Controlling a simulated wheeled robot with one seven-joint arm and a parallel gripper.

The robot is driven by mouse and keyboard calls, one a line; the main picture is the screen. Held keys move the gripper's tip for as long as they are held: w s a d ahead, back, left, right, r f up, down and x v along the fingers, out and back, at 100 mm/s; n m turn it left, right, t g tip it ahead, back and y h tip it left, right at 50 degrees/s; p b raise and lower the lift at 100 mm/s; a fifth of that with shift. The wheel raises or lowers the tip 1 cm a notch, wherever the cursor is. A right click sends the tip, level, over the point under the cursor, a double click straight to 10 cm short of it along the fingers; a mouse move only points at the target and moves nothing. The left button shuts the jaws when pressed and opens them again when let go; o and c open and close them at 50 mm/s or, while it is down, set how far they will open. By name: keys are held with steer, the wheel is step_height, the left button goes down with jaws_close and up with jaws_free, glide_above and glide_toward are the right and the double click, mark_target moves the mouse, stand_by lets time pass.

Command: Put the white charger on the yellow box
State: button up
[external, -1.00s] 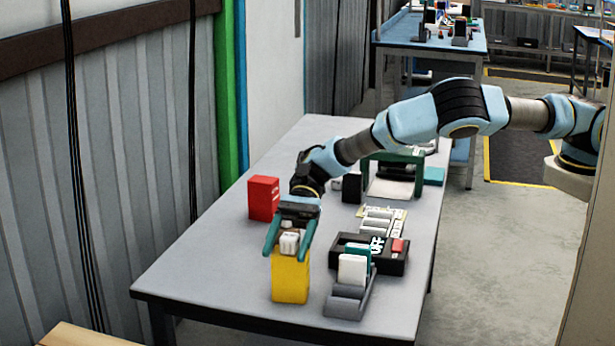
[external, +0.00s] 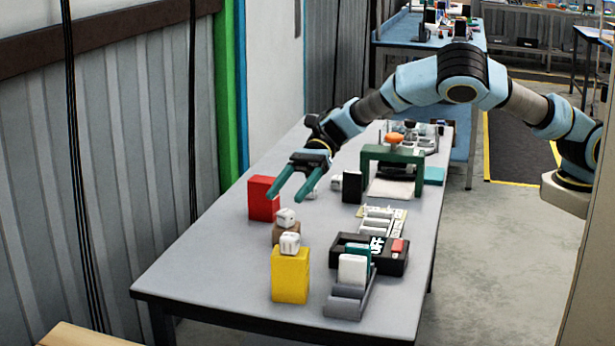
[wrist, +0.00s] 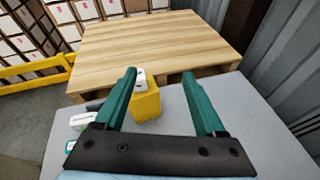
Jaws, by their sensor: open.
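The white charger (external: 290,243) rests on top of the yellow box (external: 291,275) near the table's front left. In the wrist view the charger (wrist: 141,78) sits on the yellow box (wrist: 146,103), partly hidden by a green finger. My gripper (external: 288,195) is open and empty, raised above the table behind the charger and apart from it. Its two green fingers (wrist: 160,95) are spread wide in the wrist view. Another white charger-like block (external: 286,217) sits on a brown box (external: 286,233) just behind the yellow box.
A red box (external: 262,198) stands behind and left of the brown box. A grey holder with a white item (external: 352,270) and a black tray (external: 390,262) stand to the right. A green frame (external: 392,155) is farther back. The table's left front (external: 200,270) is clear.

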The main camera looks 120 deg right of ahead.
step_height(320, 180, up, 5)
steer(key=d+m+t+h, duration=0.3)
steer(key=m+h, duration=0.5)
steer(key=m, duration=0.8)
steer(key=s+a+f+m+g, duration=0.3)
steer(key=s+a+m+g, duration=0.3)
steer(key=s+a+m, duration=0.7)
steer(key=s+a+f+m+g, duration=0.3)
steer(key=s+a+m+g, duration=0.4)
steer(key=s+a+m, duration=0.6)
steer(key=s, duration=0.8)
steer(key=shift+a+f, duration=0.2)
steer(key=shift+f, duration=0.05)
